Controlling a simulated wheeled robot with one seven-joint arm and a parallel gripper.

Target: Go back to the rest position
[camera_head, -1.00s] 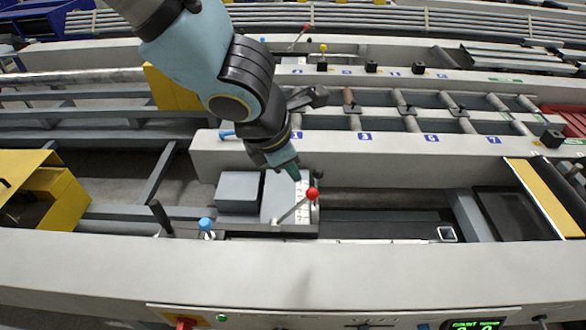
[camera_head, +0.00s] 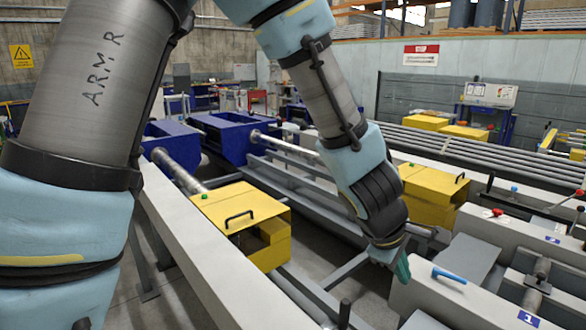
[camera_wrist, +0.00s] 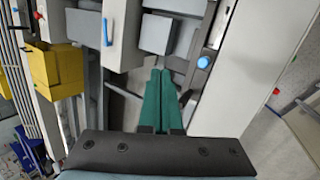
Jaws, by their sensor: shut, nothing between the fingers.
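My gripper (camera_head: 402,270) is at the lower right of the head view, at the end of my bent arm, pointing down. Its dark green fingers are together and hold nothing. In the wrist view, the two fingers (camera_wrist: 160,75) lie side by side, pointing away from the camera toward the machine. A grey block (camera_wrist: 157,33) shows beyond their tips. A blue knob (camera_wrist: 203,62) is to the right of the tips, apart from them.
Yellow housings (camera_head: 240,215) stand left of my gripper in the head view, and another yellow housing (camera_head: 432,190) stands behind it. A blue handle (camera_head: 449,276) is close on the right. A long pale beam (camera_head: 190,240) runs along the front.

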